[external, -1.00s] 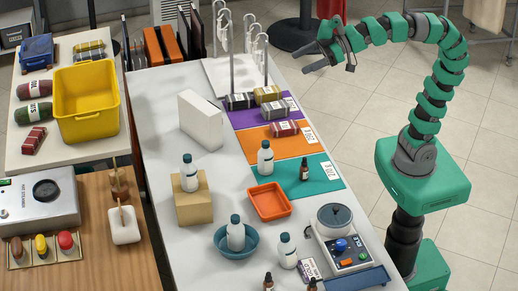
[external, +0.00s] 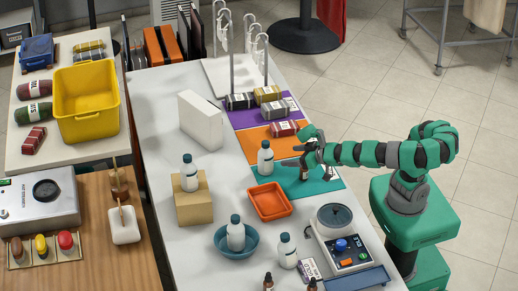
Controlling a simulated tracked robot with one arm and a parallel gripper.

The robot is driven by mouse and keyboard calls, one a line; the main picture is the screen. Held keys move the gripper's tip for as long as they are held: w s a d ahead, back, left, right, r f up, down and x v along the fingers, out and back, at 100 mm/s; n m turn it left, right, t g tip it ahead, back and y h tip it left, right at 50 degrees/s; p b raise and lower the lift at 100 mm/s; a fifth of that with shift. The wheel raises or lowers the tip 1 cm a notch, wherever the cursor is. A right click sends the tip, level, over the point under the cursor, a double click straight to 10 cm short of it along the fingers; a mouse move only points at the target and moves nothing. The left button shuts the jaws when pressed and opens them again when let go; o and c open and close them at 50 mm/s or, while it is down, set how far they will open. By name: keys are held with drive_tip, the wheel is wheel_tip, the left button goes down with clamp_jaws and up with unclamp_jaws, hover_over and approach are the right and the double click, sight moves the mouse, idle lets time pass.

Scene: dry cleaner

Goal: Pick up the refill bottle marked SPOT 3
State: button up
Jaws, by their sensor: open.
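Several white bottles with dark teal caps stand on the white table: one on a cardboard box (external: 190,175), one on the teal mat (external: 265,158), one in a blue bowl (external: 236,235) and one near the scale (external: 287,252). The labels are too small to read, so I cannot tell which is marked SPOT 3. My gripper (external: 306,147) is open and empty, above the right part of the teal mat (external: 325,181), to the right of that mat's white bottle. A small brown dropper bottle (external: 304,170) shows partly below my gripper; I cannot tell whether they touch.
An orange tray (external: 270,201) lies below the teal mat. A scale (external: 336,222) with a blue tray (external: 355,280) is at the front right. More dropper bottles (external: 268,282) stand at the front edge. Wrapped bundles (external: 268,94) and a hook rack are farther back.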

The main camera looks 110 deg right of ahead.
sight(272, 155)
drive_tip(key=shift+p+x, duration=1.65)
drive_tip(key=shift+x, duration=2.5)
drive_tip(key=shift+r+b+x, duration=0.15)
drive_tip(key=shift+b+x, duration=0.1)
drive_tip(key=shift+x, duration=0.55)
drive_tip(key=shift+r+b+x, duration=0.15)
drive_tip(key=shift+b+x, duration=0.05)
drive_tip(key=shift+x, duration=1.85)
drive_tip(key=shift+r, duration=0.15)
drive_tip(key=c, duration=1.2)
drive_tip(key=shift+c, duration=0.7)
